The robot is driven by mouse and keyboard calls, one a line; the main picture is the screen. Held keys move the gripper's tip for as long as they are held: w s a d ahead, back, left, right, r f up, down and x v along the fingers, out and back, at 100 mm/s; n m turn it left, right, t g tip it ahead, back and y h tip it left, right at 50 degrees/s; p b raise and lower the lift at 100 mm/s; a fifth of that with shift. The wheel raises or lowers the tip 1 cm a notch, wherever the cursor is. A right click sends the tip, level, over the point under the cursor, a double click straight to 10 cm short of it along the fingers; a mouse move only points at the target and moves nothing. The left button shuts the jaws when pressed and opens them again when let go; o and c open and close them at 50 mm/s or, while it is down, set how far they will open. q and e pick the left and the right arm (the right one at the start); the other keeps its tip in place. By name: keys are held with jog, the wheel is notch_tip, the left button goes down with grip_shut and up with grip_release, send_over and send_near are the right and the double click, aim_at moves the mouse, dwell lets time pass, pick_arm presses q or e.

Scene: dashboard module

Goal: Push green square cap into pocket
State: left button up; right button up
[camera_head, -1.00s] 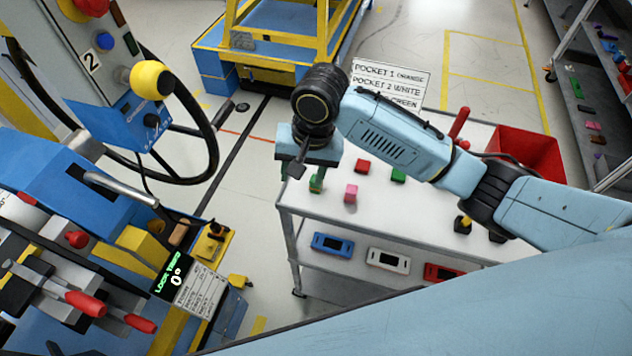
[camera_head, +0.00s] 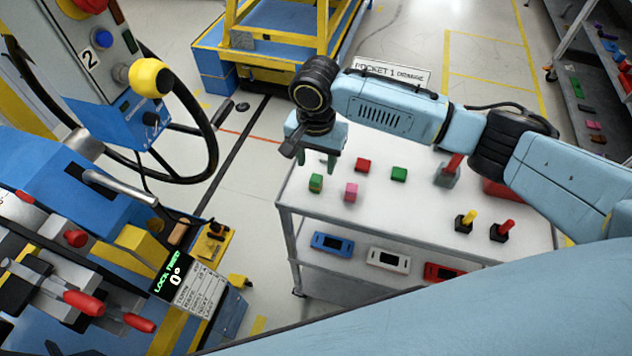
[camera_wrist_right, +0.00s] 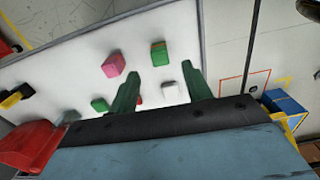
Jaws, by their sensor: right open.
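My right gripper (camera_head: 318,163) is open above the far left part of the white cart top, with its two green fingers pointing down. A green block-like cap (camera_head: 316,184) with a brownish side stands on the cart just below the fingertips. A second green cap (camera_head: 399,174) lies farther right. In the right wrist view nothing is held between the spread fingers (camera_wrist_right: 163,77); the green cap with the brownish side (camera_wrist_right: 158,54) is just beyond them, and a white cap (camera_wrist_right: 171,91) shows between them. I cannot make out the pocket. My left gripper is not in view.
A pink block (camera_head: 351,192) and a red block (camera_head: 362,165) lie near the green caps. Yellow-knobbed (camera_head: 465,221) and red-knobbed (camera_head: 502,230) pieces stand to the right. Blue, white and red housings lie on the lower shelf. A lever-fitted machine (camera_head: 110,235) fills the left.

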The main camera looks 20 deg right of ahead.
aim_at(316, 178)
notch_tip(316, 178, down, 5)
jog(key=shift+r, duration=0.1)
jog(key=c, duration=1.1)
